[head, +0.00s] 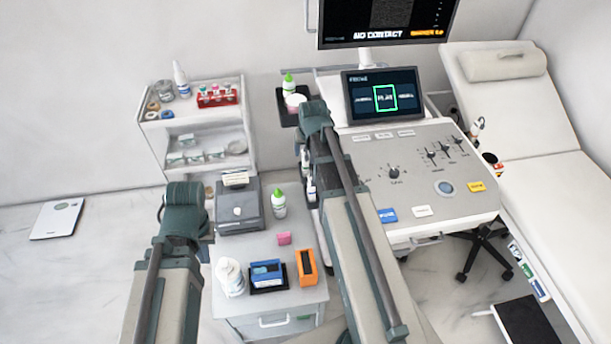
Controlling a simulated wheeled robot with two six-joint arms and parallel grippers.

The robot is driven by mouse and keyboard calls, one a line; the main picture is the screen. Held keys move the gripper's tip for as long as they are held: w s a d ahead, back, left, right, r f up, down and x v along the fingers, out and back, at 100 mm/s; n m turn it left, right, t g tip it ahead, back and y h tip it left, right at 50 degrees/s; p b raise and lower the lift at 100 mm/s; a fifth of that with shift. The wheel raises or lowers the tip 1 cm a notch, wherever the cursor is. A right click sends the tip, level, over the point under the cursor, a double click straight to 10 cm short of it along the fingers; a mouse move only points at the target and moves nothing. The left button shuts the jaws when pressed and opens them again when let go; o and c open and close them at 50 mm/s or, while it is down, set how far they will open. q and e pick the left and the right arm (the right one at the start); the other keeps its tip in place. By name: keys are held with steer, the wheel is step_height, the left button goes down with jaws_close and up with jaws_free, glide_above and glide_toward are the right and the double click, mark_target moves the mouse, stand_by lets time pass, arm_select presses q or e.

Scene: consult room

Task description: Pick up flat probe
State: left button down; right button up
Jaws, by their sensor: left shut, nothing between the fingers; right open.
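I cannot make out a flat probe for certain. A small white, probe-like thing (476,129) stands at the right side of the ultrasound console (445,170). Just below it is a dark round holder (491,159) with a coloured rim, and I cannot tell whether anything is in it. My two arms rise from the bottom edge, the left one ending in a teal joint over the cabinet's left side, the right one in front of the console's left side. The fingers of both grippers are out of sight. The right arm hides part of the console's left side.
A cabinet (227,312) carries a grey box (239,212), bottles, a blue pack (266,273) and an orange box (306,267). A white shelf unit (160,140) stands behind left. The exam couch (556,190) lies right. A screen (384,97) tops the console. Floor at left is mostly clear.

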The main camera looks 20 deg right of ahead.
mark_target(305, 157)
steer(key=shift+w+b+x, duration=0.15)
steer(key=shift+b+x, duration=1.45)
steer(key=shift+x, duration=0.5)
steer(key=shift+w+b+x, duration=0.15)
steer(key=shift+b+x, duration=1.45)
steer(key=shift+x, duration=0.5)
steer(key=shift+r, duration=0.2)
jaws_close()
